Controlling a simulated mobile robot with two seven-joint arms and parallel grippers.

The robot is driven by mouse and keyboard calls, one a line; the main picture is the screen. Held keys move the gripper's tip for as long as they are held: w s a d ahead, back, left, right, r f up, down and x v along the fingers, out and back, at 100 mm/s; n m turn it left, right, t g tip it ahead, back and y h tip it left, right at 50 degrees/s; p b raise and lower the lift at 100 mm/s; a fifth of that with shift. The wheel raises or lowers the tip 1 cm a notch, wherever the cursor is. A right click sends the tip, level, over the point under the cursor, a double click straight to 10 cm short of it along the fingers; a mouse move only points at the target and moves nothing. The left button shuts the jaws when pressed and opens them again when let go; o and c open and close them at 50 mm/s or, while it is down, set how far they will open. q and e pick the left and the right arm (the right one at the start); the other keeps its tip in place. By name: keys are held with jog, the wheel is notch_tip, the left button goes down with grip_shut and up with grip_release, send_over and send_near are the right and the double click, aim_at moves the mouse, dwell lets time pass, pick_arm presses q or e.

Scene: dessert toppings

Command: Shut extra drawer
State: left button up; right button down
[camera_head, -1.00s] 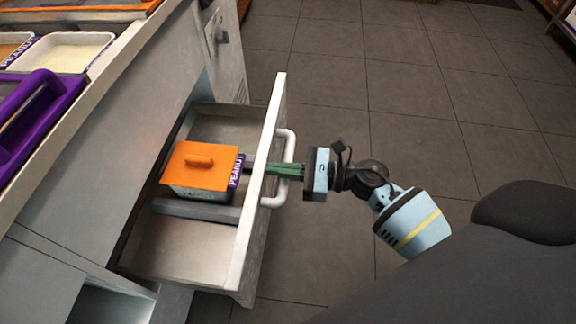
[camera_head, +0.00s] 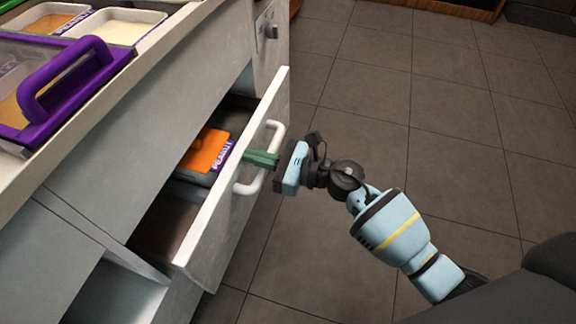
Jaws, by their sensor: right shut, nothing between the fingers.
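The extra drawer (camera_head: 232,205) is partly open, sticking out from the white cabinet. Its white bar handle (camera_head: 275,150) is on the outer face. Inside stands a container with an orange lid (camera_head: 207,150) and a purple peanut label; its lower part is hidden by the drawer front. My right gripper (camera_head: 250,157) is shut and empty, with its green fingers pointing left at the drawer front inside the handle loop. The fingertips seem to touch the front, though exact contact is hard to tell. My left gripper does not show.
The countertop at the upper left holds a purple-handled tray (camera_head: 85,95) and topping containers, including a white one (camera_head: 120,30). An open compartment (camera_head: 115,290) lies below left of the drawer. The tiled floor (camera_head: 430,120) to the right is clear.

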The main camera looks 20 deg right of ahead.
jog(key=b+x, duration=0.2)
jog(key=x, duration=0.8)
jog(key=shift+w+a+b, duration=0.2)
jog(key=shift+b, duration=0.1)
jog(key=shift+r, duration=0.1)
jog(key=shift+a+r, duration=0.1)
jog(key=shift+r, duration=0.1)
